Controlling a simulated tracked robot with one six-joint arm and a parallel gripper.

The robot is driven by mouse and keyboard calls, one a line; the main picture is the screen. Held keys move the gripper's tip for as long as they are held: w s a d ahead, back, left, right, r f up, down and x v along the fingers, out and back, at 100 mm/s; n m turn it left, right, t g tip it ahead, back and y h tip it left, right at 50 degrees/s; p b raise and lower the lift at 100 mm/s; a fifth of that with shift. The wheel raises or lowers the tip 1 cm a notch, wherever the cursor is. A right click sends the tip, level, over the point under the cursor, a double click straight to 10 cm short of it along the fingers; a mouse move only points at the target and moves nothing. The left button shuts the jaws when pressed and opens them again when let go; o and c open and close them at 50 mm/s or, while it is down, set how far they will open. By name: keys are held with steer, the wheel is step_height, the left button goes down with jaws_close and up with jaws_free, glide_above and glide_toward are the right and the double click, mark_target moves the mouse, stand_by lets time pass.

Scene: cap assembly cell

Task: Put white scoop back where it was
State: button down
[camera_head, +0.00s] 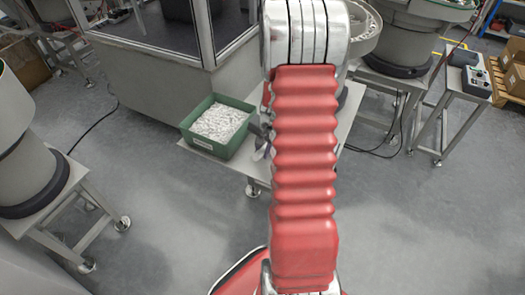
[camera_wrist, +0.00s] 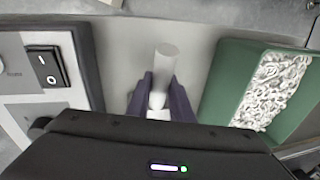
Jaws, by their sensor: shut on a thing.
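My gripper (camera_wrist: 162,80) shows in the wrist view with two dark purple fingers closed on the white scoop (camera_wrist: 166,56). In the head view my red arm hides the scoop and most of my gripper.
A green bin (camera_head: 218,125) of white parts stands on the grey table, right of my gripper in the wrist view (camera_wrist: 222,80). A control box (camera_wrist: 42,75) with a black switch is on the left. Grey machine stands flank the open floor (camera_head: 170,235).

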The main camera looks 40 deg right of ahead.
steer(key=shift+f, duration=0.15)
steer(key=c, duration=1.6)
jaws_free()
steer(key=shift+v, duration=6.05)
steer(key=shift+a, duration=0.15)
